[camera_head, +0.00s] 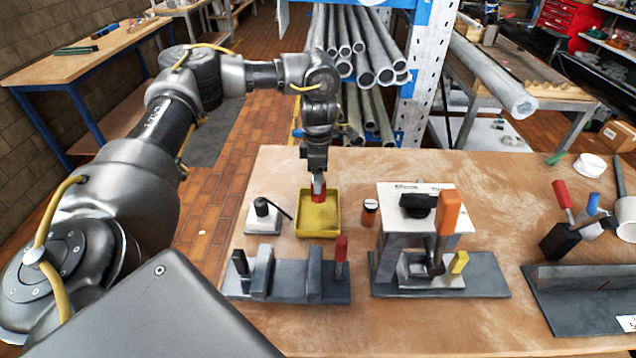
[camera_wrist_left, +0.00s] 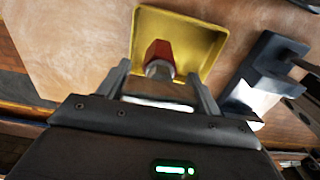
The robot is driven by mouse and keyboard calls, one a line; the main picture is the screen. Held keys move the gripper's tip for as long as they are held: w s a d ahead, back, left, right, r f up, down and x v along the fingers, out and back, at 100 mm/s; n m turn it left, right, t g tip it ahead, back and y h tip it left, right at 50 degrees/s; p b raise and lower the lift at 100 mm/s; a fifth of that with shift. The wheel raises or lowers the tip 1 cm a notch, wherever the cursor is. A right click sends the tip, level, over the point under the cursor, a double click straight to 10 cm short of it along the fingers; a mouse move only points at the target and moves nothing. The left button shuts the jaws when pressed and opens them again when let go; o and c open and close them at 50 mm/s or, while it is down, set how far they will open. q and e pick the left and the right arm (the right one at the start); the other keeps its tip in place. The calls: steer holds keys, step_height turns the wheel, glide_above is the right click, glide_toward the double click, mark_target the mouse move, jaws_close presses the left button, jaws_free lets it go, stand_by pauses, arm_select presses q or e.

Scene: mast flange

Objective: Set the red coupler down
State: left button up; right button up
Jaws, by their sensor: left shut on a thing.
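The red coupler (camera_head: 318,190) has a red end and a bare metal part. It also shows in the left wrist view (camera_wrist_left: 158,52), between the finger pads. My left gripper (camera_head: 317,176) points down and is shut on the coupler. The yellow tray (camera_head: 331,220) lies on the table beneath, and the coupler shows over its back part. In the left wrist view the yellow tray (camera_wrist_left: 207,34) lies behind the coupler. I cannot tell whether the coupler touches the tray floor. My right gripper is not in view.
A small block with a black lever (camera_head: 263,214) stands left of the tray.

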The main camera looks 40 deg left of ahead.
arm_select(q)
steer(key=shift+w+a+f, duration=0.1)
steer(key=shift+f, duration=0.85)
steer(key=shift+w+a+f, duration=0.1)
steer(key=shift+f, duration=0.8)
steer(key=shift+d, duration=0.1)
steer(key=shift+r, duration=0.1)
steer(key=shift+s, duration=0.1)
steer(key=o, duration=1.7)
steer(key=shift+f, duration=0.2)
steer(key=shift+c, duration=0.2)
step_height(320, 180, up, 12)
steer(key=shift+r+p, duration=0.2)
steer(key=shift+p, duration=0.15)
steer(key=shift+r, duration=0.1)
